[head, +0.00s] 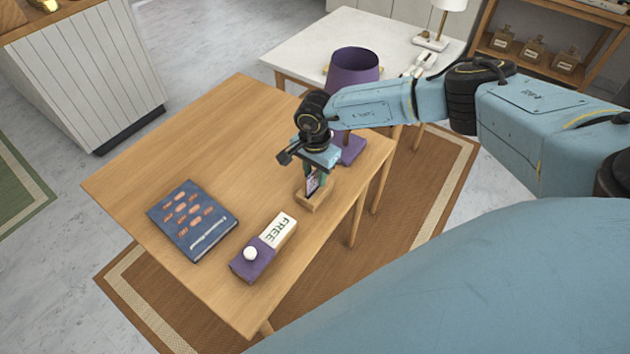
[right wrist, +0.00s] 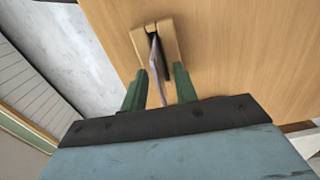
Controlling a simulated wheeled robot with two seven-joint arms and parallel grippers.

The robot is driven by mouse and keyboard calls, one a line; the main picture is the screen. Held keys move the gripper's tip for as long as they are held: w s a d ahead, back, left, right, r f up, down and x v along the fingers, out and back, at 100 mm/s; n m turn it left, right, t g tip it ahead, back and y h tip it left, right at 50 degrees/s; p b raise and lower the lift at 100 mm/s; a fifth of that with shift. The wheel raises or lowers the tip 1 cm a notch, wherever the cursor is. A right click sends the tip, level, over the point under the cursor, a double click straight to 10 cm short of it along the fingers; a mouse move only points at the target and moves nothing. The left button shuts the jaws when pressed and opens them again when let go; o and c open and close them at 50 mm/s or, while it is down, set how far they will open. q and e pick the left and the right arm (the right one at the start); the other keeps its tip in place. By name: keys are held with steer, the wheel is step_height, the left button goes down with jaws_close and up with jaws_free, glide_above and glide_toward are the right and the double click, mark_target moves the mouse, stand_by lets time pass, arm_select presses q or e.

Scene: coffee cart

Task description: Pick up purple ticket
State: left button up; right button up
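The purple ticket (head: 312,181) stands upright in a small wooden holder (head: 314,203) near the right edge of the wooden table. In the right wrist view the ticket (right wrist: 154,66) shows edge-on, standing in the holder's slot (right wrist: 167,38). My right gripper (head: 315,172) is right above the holder. In the right wrist view its two green fingers (right wrist: 161,72) are apart, one on each side of the ticket, with gaps visible. My left gripper is not in view.
A purple lamp (head: 354,68) stands just behind my right gripper on the wooden table (head: 238,125). The table's back left is clear. A white table (head: 330,38) stands beyond.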

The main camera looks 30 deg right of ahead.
steer(key=shift+f, duration=0.65)
jaws_close()
steer(key=shift+r, duration=0.1)
step_height(320, 180, up, 10)
steer(key=shift+p, duration=0.4)
steer(key=shift+r+p, duration=1.6)
steer(key=shift+r, duration=0.9)
